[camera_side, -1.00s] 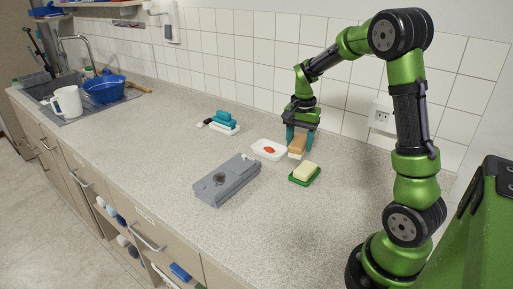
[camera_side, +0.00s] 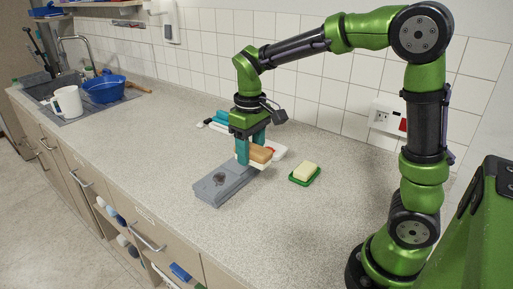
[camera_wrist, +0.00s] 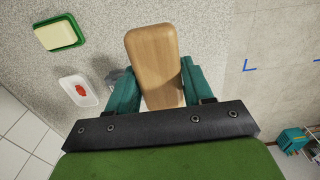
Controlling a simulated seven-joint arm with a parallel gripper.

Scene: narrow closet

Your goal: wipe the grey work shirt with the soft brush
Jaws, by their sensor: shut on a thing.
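The grey work shirt (camera_side: 222,185) lies folded on the counter with a dark stain on top. The soft brush (camera_side: 260,154) has a wooden back and pale bristles. My gripper (camera_side: 250,155) is shut on it, with the teal fingers on its two sides. The brush is over the shirt's far right end, which it and my gripper partly hide; I cannot tell whether the bristles touch the cloth. In the wrist view the wooden back of the brush (camera_wrist: 153,60) is between my fingers (camera_wrist: 155,90), and most of the shirt is hidden.
A white dish (camera_side: 279,151) with a red thing in it is just behind the brush, partly hidden. A green dish (camera_side: 316,178) with a pale block stands to the right. A teal item (camera_side: 220,117) is behind my gripper.

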